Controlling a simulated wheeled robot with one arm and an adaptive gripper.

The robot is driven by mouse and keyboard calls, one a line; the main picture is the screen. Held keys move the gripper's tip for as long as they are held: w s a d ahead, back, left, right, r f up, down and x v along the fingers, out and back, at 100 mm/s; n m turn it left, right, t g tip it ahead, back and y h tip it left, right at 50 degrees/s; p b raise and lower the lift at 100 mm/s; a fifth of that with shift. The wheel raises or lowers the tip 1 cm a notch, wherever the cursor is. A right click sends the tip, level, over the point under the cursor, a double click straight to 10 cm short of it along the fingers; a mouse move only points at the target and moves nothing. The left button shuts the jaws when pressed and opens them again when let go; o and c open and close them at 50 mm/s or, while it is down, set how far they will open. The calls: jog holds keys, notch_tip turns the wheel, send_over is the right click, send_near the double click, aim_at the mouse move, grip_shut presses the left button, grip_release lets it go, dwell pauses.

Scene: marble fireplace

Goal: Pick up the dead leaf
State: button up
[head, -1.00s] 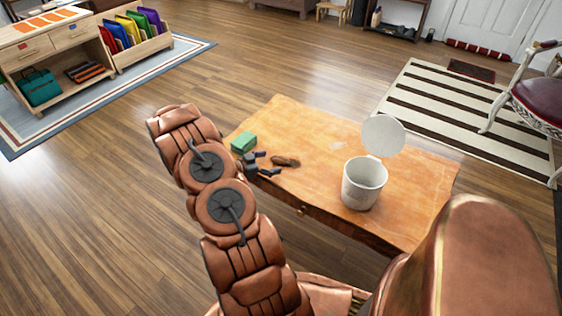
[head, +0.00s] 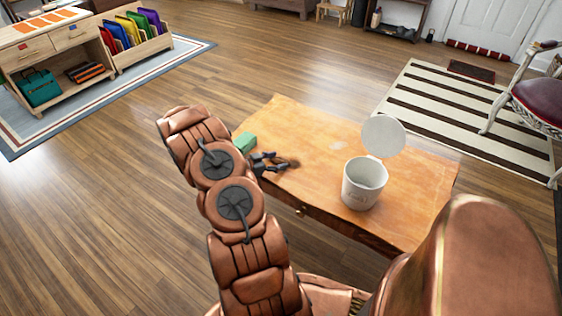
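The dead leaf (head: 294,163) is a small brown curled piece on the wooden table (head: 315,180). Part of it is hidden by my gripper (head: 279,161), which reaches in from the left, low over the table. Its two dark fingers with blue-grey tips look spread apart, with the leaf at or between the tips. I cannot tell whether they touch it.
A green block (head: 246,142) lies at the table's left edge, close behind my gripper. A white bin (head: 363,185) with its round lid (head: 384,136) raised stands right of the leaf. The table between leaf and bin is clear.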

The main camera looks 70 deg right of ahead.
aim_at(276, 162)
jog(key=c, duration=0.7)
jog(key=shift+o, duration=0.2)
jog(key=shift+c, duration=0.3)
jog(key=shift+r, duration=0.6)
jog(key=shift+c, duration=1.4)
notch_tip(276, 162, up, 9)
jog(key=shift+f+p, duration=0.1)
jog(key=shift+p, duration=0.3)
jog(key=shift+w, duration=0.1)
